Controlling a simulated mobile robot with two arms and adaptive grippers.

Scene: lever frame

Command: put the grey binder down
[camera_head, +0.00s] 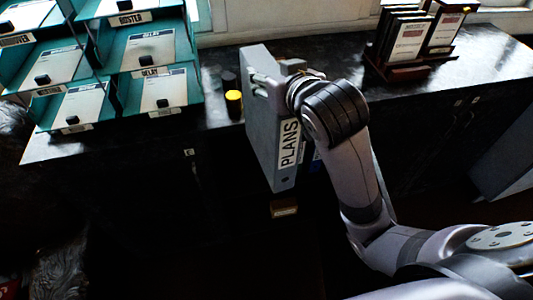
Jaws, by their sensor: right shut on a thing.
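The grey binder (262,130) is upright in the middle of the head view, with a white PLANS label on its spine. My right gripper (277,80) is shut on the binder's upper part, and my right arm reaches in from the lower right. The binder hangs at the front edge of the dark counter (325,58), with its lower part in front of the counter's face. I cannot tell whether it touches the counter. My wrist hides part of its right side. My left gripper is out of view.
Teal tray shelves (125,65) with labelled papers stand on the counter at the left. A wooden rack (408,70) holds dark upright items at the back right. Counter right of my wrist is clear.

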